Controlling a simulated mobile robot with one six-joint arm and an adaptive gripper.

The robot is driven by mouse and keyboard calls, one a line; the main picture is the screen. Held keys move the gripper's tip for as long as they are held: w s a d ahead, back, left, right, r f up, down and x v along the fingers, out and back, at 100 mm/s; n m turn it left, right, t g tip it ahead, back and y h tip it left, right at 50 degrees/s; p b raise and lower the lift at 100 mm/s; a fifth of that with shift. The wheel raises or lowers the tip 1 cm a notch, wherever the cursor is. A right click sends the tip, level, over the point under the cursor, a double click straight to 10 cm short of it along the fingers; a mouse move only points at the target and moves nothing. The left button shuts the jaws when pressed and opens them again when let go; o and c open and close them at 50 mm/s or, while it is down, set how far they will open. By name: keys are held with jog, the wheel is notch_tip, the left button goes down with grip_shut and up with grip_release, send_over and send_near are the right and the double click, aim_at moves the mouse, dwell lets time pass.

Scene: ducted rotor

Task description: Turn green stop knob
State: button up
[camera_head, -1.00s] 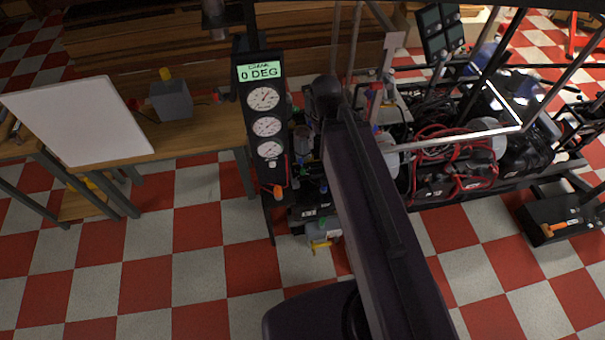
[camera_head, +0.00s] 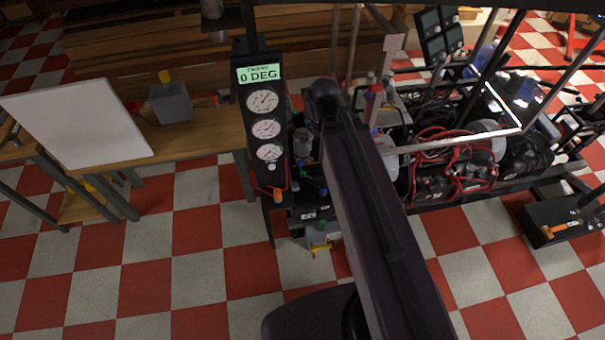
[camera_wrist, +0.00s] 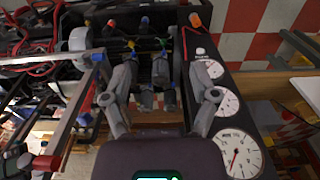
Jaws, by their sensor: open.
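In the head view my arm hides the gripper and much of this area.
A black gauge panel (camera_head: 255,180) with three white dials and a "0 DEG" display stands left of my arm. An orange knob (camera_head: 277,194) is low on it. A wooden bench (camera_head: 200,135) and white board (camera_head: 75,120) are left. Red hoses (camera_head: 455,155) and metal bars lie right.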

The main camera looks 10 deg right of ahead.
aim_at(303, 173)
jog(key=w+f+m+b, duration=0.2)
jog(key=w+f+b, duration=0.6)
jog(key=f+b, duration=0.4)
jog(key=w+f+m+b, duration=0.3)
jog(key=w+f+b, duration=0.6)
jog(key=f+b, duration=0.4)
jog(key=w+f+m+b, duration=0.3)
jog(key=w+f+b, duration=0.6)
jog(key=f+b, duration=0.4)
jog(key=shift+f, duration=0.15)
jog(key=shift+f, duration=0.15)
notch_tip(303, 173, down, 14)
jog(key=b, duration=1.3)
jog(key=shift+r+b, duration=0.25)
jog(key=shift+b, duration=0.15)
grip_shut()
